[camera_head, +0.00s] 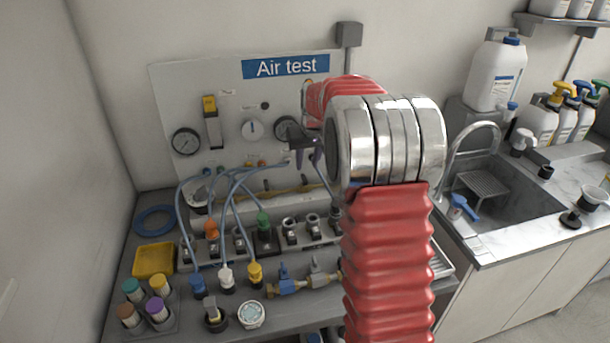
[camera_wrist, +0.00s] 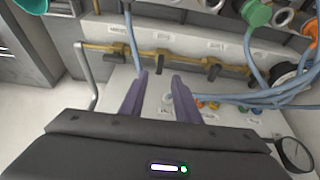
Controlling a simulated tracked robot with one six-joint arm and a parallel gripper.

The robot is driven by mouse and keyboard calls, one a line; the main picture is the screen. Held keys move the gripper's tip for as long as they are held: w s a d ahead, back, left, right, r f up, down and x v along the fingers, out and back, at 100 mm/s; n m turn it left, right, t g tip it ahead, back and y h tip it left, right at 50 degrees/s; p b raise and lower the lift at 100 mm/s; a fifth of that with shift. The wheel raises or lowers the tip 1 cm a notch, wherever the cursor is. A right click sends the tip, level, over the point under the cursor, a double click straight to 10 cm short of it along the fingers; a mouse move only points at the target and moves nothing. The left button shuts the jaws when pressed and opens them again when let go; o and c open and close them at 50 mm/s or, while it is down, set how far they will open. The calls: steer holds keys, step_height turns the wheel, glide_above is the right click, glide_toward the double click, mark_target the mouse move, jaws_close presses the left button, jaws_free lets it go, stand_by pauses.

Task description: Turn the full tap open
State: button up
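A brass pipe (camera_head: 285,190) runs along the lower part of the white test panel (camera_head: 165,100). In the wrist view the brass pipe (camera_wrist: 143,53) carries several small taps with dark ends, among them a tap (camera_wrist: 212,68) and a tap (camera_wrist: 163,58). Small labels sit beside them, too small to read, so I cannot tell which tap is the full one. My gripper (camera_wrist: 160,74) is open and empty, its two purple fingers apart and pointing towards the pipe. It also shows in the head view (camera_head: 303,156), in front of the panel. My arm hides part of the panel's right side.
Blue hoses (camera_head: 228,205) loop in front of the panel to a row of fittings. The bench holds a yellow tray (camera_head: 153,260), coloured-cap bottles and a loose blue-handled valve (camera_head: 284,280). A gauge (camera_wrist: 294,154) is near my gripper. A sink (camera_head: 510,205) is at right.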

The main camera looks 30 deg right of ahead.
mark_target(304, 178)
steer(key=x, duration=0.7)
steer(key=shift+w+f, duration=0.15)
steer(key=shift+f, duration=0.15)
steer(key=shift+c, duration=0.2)
jaws_close()
